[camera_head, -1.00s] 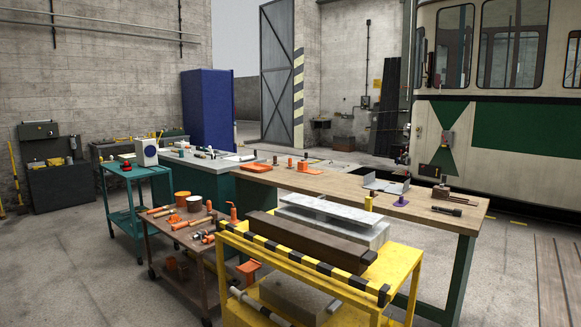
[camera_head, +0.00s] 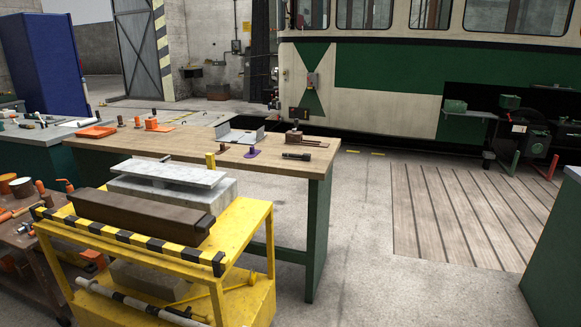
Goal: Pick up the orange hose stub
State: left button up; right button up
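Several small orange things are in view, and I cannot tell for certain which is the hose stub. An orange piece (camera_head: 152,123) stands on the wooden-topped workbench (camera_head: 285,152), towards its far left part. An upright orange item (camera_head: 66,185) shows on the brown cart at the left. More orange pieces lie on that cart, partly cut off by the left edge. Neither of my grippers is in view.
A yellow trolley (camera_head: 262,225) with a dark beam (camera_head: 140,216) and grey slabs stands in front of the workbench. An orange tray (camera_head: 97,131) lies on the workbench's left end. Open floor lies right of the workbench, beside a slatted floor panel (camera_head: 470,215).

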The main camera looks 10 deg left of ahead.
aim_at(137, 122)
jog(key=i+l+z, duration=0.25)
jog(key=i, duration=0.7)
jog(key=i+l+z, duration=0.25)
jog(key=i, duration=0.7)
jog(key=i+z, duration=0.25)
jog(key=i, duration=1.65)
jog(key=i+u, duration=0.4)
jog(key=i, duration=1.5)
jog(key=i+u, duration=0.45)
jog(key=i+l+u, duration=0.15)
jog(key=i+u, duration=0.3)
jog(key=i, duration=0.15)
jog(key=i+l+u, duration=0.3)
jog(key=i+u, duration=0.15)
jog(key=i+j+u, duration=0.2)
jog(key=i+u, duration=1.1)
jog(key=i+l, duration=0.05)
jog(key=i, duration=0.05)
